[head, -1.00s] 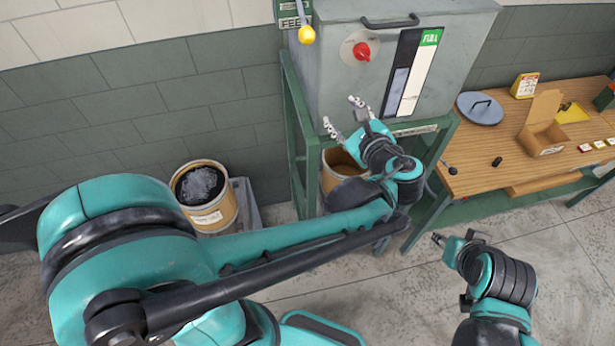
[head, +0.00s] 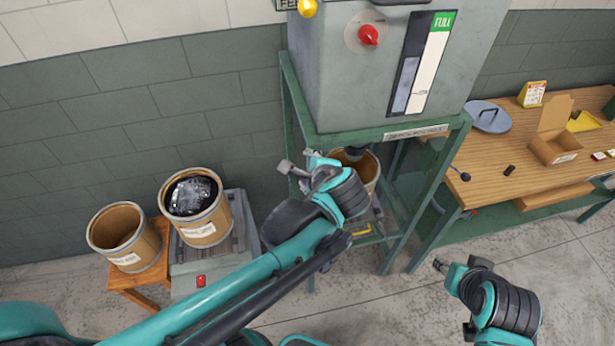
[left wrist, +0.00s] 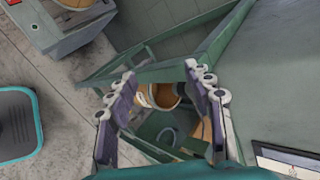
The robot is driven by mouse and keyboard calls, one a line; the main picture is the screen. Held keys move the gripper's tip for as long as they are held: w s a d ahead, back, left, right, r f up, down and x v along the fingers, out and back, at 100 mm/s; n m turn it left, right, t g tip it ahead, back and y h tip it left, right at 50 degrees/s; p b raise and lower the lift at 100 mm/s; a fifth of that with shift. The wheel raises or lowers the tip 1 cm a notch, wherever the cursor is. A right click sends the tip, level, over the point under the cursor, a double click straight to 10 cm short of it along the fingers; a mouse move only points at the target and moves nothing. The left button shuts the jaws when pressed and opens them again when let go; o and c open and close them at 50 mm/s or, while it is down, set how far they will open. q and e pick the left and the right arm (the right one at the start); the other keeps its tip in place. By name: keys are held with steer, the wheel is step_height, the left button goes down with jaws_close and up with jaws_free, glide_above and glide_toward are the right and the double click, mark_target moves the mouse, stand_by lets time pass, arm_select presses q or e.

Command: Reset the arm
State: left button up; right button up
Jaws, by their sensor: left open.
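My left gripper (head: 297,172) is open and empty in the head view, in front of the green stand's left leg, below the grey machine (head: 330,95). In the left wrist view its two fingers (left wrist: 162,85) are spread apart, with a tan drum (left wrist: 143,96) visible between and beyond them. In the head view that drum (head: 368,168) stands inside the stand, partly hidden by my left arm. My right gripper (head: 440,266) hangs low at the right over the floor, apart from everything; its fingers are too small to judge.
A drum with dark contents (head: 207,232) stands on a grey scale (head: 180,283). An empty drum (head: 125,235) stands on a wooden stool (head: 152,296) to its left. A wooden bench (head: 475,190) at right holds an open cardboard box (head: 555,140) and a round lid (head: 487,115).

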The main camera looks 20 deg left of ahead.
arm_select(q)
steer(key=shift+s+f, duration=0.1)
steer(key=shift+f, duration=0.2)
steer(key=s+f+n+h+b, duration=0.2)
steer(key=s+f+n+b, duration=0.1)
steer(key=f+b, duration=0.3)
steer(key=s+f+n+h+b, duration=0.2)
steer(key=s+f+n+b, duration=0.1)
steer(key=f+n+b, duration=0.3)
steer(key=s+d+f+n+h+b, duration=0.1)
steer(key=s+f+n+b, duration=0.3)
steer(key=f, duration=0.6)
steer(key=shift+n+g+h+b, duration=0.3)
steer(key=shift+n+h+b, duration=0.3)
steer(key=shift+b, duration=0.3)
steer(key=shift+s, duration=0.1)
